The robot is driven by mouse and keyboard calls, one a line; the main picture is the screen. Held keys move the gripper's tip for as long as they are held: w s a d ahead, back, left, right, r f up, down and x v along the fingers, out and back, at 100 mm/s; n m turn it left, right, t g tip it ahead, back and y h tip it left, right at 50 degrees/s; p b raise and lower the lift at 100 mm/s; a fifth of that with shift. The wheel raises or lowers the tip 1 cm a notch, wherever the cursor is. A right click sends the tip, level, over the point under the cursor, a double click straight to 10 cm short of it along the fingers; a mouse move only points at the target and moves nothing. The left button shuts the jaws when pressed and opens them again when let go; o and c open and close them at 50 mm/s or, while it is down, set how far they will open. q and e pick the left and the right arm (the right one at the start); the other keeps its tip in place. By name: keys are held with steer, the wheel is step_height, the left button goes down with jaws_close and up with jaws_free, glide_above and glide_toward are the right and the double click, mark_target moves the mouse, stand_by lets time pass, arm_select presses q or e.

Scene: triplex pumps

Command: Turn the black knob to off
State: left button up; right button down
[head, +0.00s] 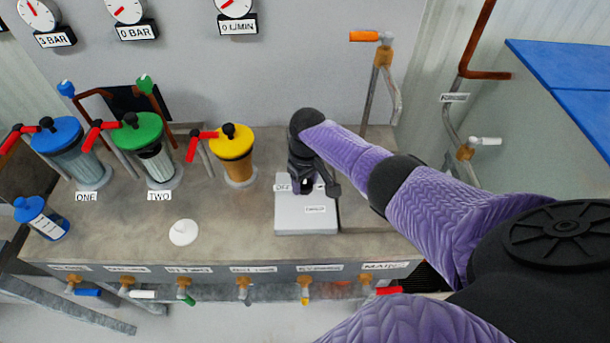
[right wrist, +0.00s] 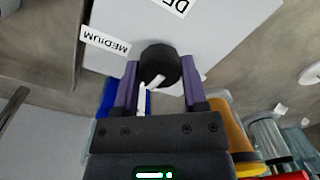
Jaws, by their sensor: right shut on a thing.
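The black knob (right wrist: 160,66) sits on a light grey box in the right wrist view, with a white mark on its near side. My right gripper (right wrist: 166,85) has its two purple fingers on either side of the knob and is shut on it. In the head view my right gripper (head: 305,187) reaches down onto the grey box (head: 306,224), and it hides most of the knob. Small labels show on the box; one reads MEDIUM (right wrist: 105,41) in the right wrist view. The left gripper is not in view.
Canisters with blue (head: 57,134), green (head: 137,132) and yellow (head: 231,142) lids stand left of the box. A white disc-shaped piece (head: 183,232) lies on the bench (head: 125,225). Small valves line its front edge. A pipe with an orange handle (head: 364,36) rises behind the box.

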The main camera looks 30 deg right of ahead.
steer(key=n, duration=0.4)
steer(key=shift+n, duration=0.3)
steer(key=n, duration=0.3)
steer(key=shift+n, duration=0.3)
steer(key=n, duration=0.4)
steer(key=shift+n+b, duration=0.35)
steer(key=shift+n, duration=1.65)
steer(key=shift+c, duration=0.7)
jaws_free()
steer(key=shift+r, duration=0.15)
